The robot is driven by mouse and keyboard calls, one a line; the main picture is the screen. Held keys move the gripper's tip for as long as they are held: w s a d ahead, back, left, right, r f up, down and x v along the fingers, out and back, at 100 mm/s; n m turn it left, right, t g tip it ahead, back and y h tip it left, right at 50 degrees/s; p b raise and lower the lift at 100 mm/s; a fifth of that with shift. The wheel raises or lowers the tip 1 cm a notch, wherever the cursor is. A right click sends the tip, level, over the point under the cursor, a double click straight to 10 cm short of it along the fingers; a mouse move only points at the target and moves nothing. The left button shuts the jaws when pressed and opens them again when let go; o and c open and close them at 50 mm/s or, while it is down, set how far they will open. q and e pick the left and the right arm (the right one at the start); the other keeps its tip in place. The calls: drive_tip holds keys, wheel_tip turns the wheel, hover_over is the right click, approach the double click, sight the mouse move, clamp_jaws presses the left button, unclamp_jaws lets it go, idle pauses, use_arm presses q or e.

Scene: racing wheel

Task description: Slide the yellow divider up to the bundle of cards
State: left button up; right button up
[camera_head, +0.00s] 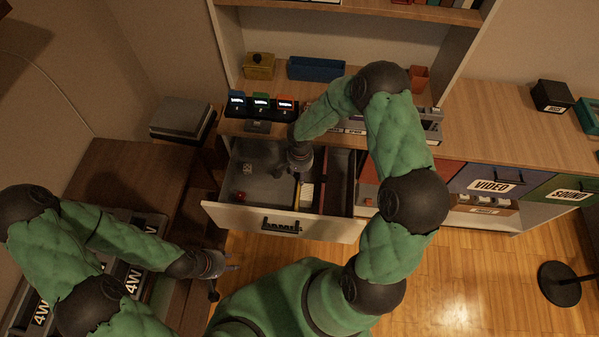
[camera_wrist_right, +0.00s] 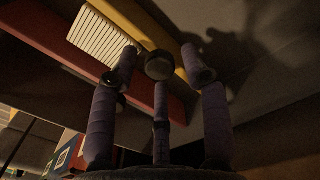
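The yellow divider (camera_head: 297,194) stands in the open drawer (camera_head: 330,229). The white bundle of cards (camera_head: 307,195) is just to its right, with a red divider (camera_head: 325,197) further right. The wrist view shows the yellow divider (camera_wrist_right: 146,27) beside the cards (camera_wrist_right: 104,36); I cannot tell whether they touch. My right gripper (camera_head: 299,170) reaches down into the drawer at the yellow divider. Its fingers (camera_wrist_right: 162,66) are spread, with the divider behind them, and hide part of it. My left gripper (camera_head: 227,278) is open and empty, outside the drawer at lower left.
A small red ball (camera_head: 240,196) and a die (camera_head: 249,168) lie in the drawer's left part, which has free room. Small lit displays (camera_head: 261,103) stand on the desk behind. My right arm crosses above the drawer's right side.

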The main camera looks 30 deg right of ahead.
idle(0.3)
wheel_tip(320, 180, up, 12)
idle(0.5)
idle(0.4)
